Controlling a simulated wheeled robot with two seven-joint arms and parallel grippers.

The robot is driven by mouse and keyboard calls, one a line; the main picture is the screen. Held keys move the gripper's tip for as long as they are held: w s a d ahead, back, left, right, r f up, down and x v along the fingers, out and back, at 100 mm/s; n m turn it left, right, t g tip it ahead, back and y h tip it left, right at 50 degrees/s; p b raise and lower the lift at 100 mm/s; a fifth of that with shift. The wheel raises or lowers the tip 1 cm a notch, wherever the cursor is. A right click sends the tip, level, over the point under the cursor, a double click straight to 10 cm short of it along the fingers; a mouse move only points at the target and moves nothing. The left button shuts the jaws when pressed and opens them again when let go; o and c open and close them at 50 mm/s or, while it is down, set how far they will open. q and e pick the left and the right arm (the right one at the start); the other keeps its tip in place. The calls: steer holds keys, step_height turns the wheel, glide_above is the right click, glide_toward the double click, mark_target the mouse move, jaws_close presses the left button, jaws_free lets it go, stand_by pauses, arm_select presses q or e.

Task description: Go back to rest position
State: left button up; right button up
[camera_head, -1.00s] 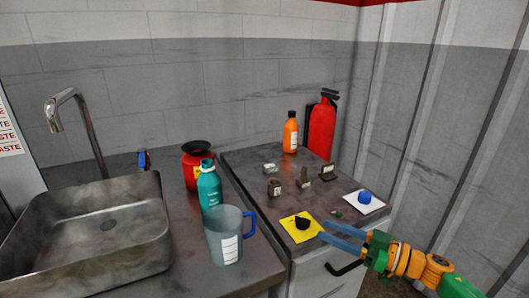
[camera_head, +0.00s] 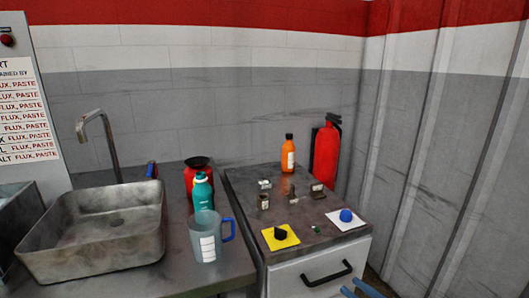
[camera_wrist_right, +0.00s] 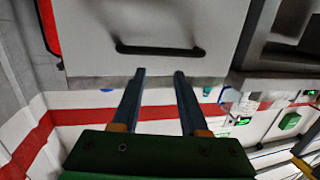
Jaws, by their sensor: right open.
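My right gripper (camera_head: 362,289) shows only by its blue fingertips at the bottom edge of the head view, below the cabinet's black drawer handle (camera_head: 326,274). In the right wrist view the right gripper (camera_wrist_right: 158,75) has its two blue fingers spread apart with nothing between them. The drawer front (camera_wrist_right: 90,30) with its handle (camera_wrist_right: 160,50) lies beyond the fingertips there. My left gripper is not in the head view.
On the cabinet top are a yellow sheet (camera_head: 290,241) with a dark lump, a white sheet (camera_head: 358,222) with a blue lump, small metal pieces and an orange bottle (camera_head: 288,155). A clear jug (camera_head: 205,245), teal bottle (camera_head: 202,190) and sink (camera_head: 60,240) stand left. A fire extinguisher (camera_head: 326,155) stands behind.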

steer(key=s+d+f+m+g+h+p, duration=0.15)
steer(key=s+f+h, duration=0.35)
steer(key=f, duration=0.5)
steer(key=s+d+f+m+g+h+p, duration=0.1)
steer(key=s+f+m+g+h, duration=0.2)
steer(key=s+f, duration=0.6)
steer(key=s+a+f+g, duration=0.2)
steer(key=s+f+g, duration=0.1)
steer(key=s, duration=0.7)
steer(key=s+a+f+g+p, duration=0.1)
steer(key=s+f, duration=0.4)
steer(key=s, duration=0.5)
steer(key=s+a+f+g+h+p, duration=0.1)
steer(key=s+a+f+g, duration=0.2)
steer(key=s, duration=0.6)
steer(key=shift+s+f+g, duration=0.4)
steer(key=shift+f+g, duration=0.45)
steer(key=shift+g, duration=0.1)
steer(key=shift+n, duration=0.25)
